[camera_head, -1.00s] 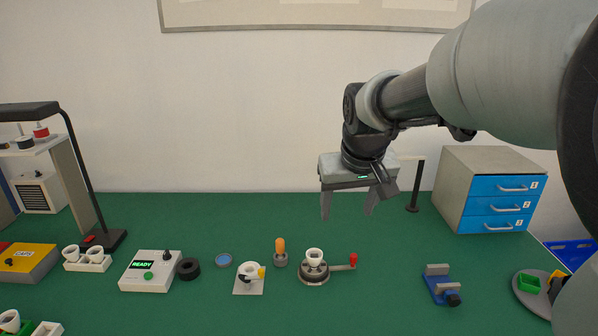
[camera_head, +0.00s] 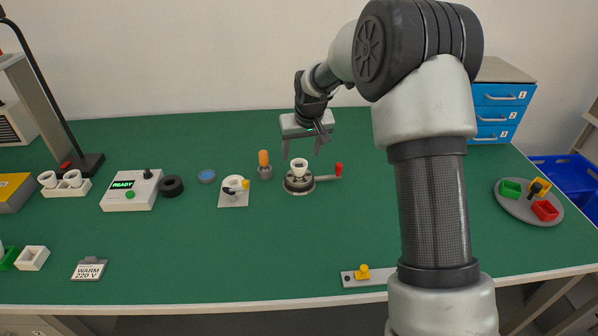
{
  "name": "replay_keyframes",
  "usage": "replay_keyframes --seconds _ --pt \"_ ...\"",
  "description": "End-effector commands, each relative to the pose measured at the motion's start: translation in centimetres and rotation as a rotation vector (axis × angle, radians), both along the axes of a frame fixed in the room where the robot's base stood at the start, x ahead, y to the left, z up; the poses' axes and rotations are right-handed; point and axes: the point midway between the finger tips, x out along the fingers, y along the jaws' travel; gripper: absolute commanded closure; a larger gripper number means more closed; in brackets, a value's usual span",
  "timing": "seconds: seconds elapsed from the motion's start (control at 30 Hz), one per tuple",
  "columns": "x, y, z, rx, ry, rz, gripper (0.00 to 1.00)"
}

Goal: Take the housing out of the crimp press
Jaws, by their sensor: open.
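The crimp press (camera_head: 301,185) stands on the green table near the middle. It has a round grey base and a side lever with a red knob (camera_head: 339,169) pointing right. A white cup-shaped housing (camera_head: 299,165) sits upright on the press. My gripper (camera_head: 302,148) is open and empty, pointing down just above and behind the housing in the picture. Its fingers are apart, one on each side of the housing's top. I cannot tell whether they touch it.
An orange-handled tool (camera_head: 264,163) stands just left of the press. Beyond it are a white fixture (camera_head: 233,196), a black ring (camera_head: 171,186) and a READY box (camera_head: 131,190). A round tray (camera_head: 529,213) lies far right. The table between press and tray is partly hidden by my arm.

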Motion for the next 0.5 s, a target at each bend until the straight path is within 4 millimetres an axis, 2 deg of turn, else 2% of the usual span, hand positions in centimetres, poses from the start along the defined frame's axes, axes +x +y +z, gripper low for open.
replay_keyframes --seconds 0.1,0.37,0.5 --pt "0.6 0.1 -1.4 0.0 0.0 0.001 0.38" --pt "0.8 0.2 -2.9 -0.001 0.001 0.001 0.38" --pt "0.9 0.4 -5.0 -0.001 0.003 0.0 0.38"
